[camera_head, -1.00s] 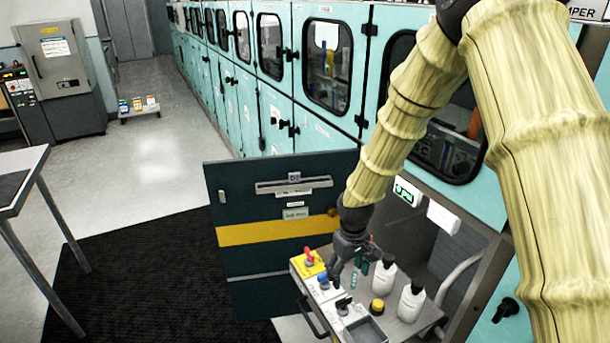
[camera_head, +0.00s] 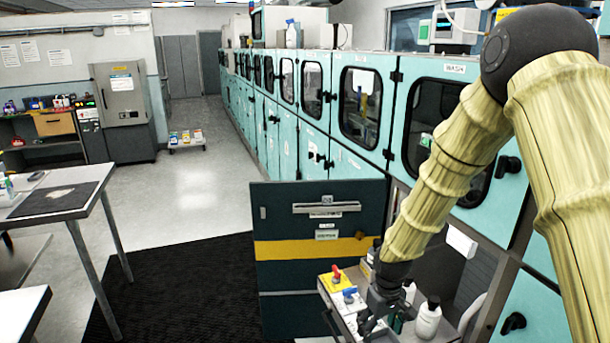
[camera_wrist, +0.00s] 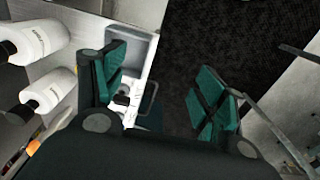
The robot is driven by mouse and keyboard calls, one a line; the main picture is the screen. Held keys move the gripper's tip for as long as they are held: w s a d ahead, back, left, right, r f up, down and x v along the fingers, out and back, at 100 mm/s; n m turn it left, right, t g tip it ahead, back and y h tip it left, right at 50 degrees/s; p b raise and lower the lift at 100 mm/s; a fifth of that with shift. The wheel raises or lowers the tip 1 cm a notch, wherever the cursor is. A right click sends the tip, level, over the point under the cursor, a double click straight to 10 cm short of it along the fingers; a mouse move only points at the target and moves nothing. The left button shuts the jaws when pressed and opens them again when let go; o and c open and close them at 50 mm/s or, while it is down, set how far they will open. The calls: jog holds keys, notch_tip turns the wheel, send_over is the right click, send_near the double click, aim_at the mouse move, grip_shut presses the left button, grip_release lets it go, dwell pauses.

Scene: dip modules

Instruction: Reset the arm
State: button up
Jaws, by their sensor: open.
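My arm, in a pale yellow sleeve, comes down from the upper right in the head view. My gripper (camera_head: 376,318) hangs at its end over the pulled-out shelf of the machine, near the bottles and valves. In the wrist view my gripper (camera_wrist: 165,88) shows two teal-padded fingers spread well apart. Nothing is between the fingertips except the view of the floor and the shelf's edge below.
White bottles (camera_head: 428,320) with black caps stand close to my gripper; they also show in the wrist view (camera_wrist: 48,90). Red and blue valves sit left of it. An open dark door (camera_head: 318,222) with a yellow stripe stands behind. A table (camera_head: 75,208) is at left; black mat (camera_head: 185,285) between.

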jog(key=s+f+m+y, duration=0.1)
jog(key=s+f+m, duration=0.1)
jog(key=s+f, duration=1.45)
jog(key=s+d+f+m, duration=0.1)
jog(key=s+f, duration=0.2)
jog(key=s, duration=0.6)
jog(key=s+d+f+m+h, duration=0.1)
jog(key=s+d+f, duration=0.1)
jog(key=s, duration=0.7)
jog(key=shift+s+d+f, duration=0.25)
jog(key=shift+s+f, duration=0.05)
jog(key=shift+f, duration=0.55)
